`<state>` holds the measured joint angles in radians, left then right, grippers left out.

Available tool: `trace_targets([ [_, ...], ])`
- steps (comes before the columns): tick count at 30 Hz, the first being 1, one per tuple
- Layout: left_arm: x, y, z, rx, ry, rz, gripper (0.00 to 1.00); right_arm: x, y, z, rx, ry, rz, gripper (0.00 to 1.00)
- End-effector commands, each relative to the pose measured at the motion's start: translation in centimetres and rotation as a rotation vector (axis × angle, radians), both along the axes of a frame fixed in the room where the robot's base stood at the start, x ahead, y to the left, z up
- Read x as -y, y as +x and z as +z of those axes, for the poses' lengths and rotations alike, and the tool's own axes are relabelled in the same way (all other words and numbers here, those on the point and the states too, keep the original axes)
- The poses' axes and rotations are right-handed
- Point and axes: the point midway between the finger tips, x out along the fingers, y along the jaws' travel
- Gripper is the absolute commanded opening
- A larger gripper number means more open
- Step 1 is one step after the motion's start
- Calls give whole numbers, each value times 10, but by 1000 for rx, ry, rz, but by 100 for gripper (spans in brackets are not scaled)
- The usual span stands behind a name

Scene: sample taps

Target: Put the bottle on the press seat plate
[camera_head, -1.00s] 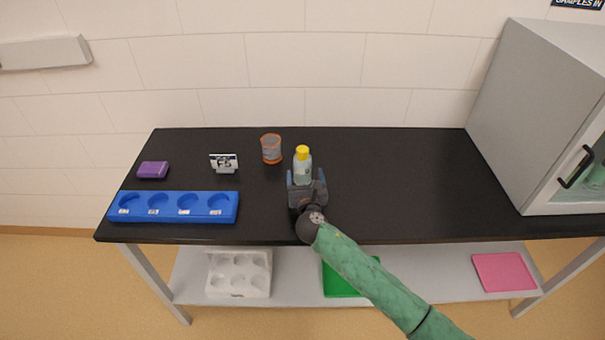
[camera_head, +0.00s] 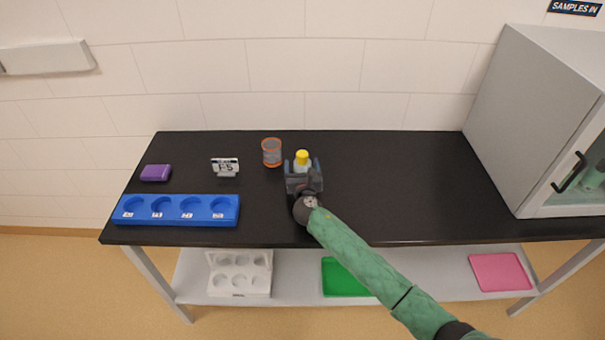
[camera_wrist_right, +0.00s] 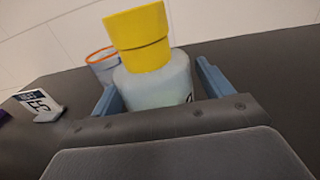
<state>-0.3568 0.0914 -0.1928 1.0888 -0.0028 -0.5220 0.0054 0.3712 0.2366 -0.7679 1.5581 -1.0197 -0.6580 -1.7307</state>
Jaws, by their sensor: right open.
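The bottle (camera_head: 302,160), pale with a yellow cap, stands upright on the black counter. My right gripper (camera_head: 303,172) is at the bottle from the front, and its palm hides the bottle's lower part. In the right wrist view the bottle (camera_wrist_right: 155,85) stands between the two blue fingers of the gripper (camera_wrist_right: 157,90). The fingers are open, with a gap visible on the left side of the bottle. No press seat plate can be made out for certain. My left gripper is not in view.
An orange-rimmed cup (camera_head: 272,152) stands just left of the bottle. Further left are a sign (camera_head: 225,167), a purple block (camera_head: 155,173) and a blue rack (camera_head: 178,221). A grey cabinet (camera_head: 500,110) stands at the right. The counter between bottle and cabinet is clear.

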Motion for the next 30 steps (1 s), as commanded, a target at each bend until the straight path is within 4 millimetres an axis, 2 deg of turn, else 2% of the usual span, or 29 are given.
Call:
trace_targets([
  [2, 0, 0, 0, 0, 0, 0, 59, 0, 0, 0, 0, 0, 0, 79],
  [9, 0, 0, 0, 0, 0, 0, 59, 0, 0, 0, 0, 0, 0, 31],
  [12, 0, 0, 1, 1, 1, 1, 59, 0, 0, 0, 1, 0, 0, 19],
  [20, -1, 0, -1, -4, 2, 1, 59, 0, 0, 4, 2, -1, -1, 19],
  [23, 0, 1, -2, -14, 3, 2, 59, 0, 0, 14, 4, 0, 0, 19],
  [27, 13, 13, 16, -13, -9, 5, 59, 0, 0, 38, 6, 1, 1, 19],
  [30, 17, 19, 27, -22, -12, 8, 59, 22, 3, 50, 4, -4, -2, 19],
])
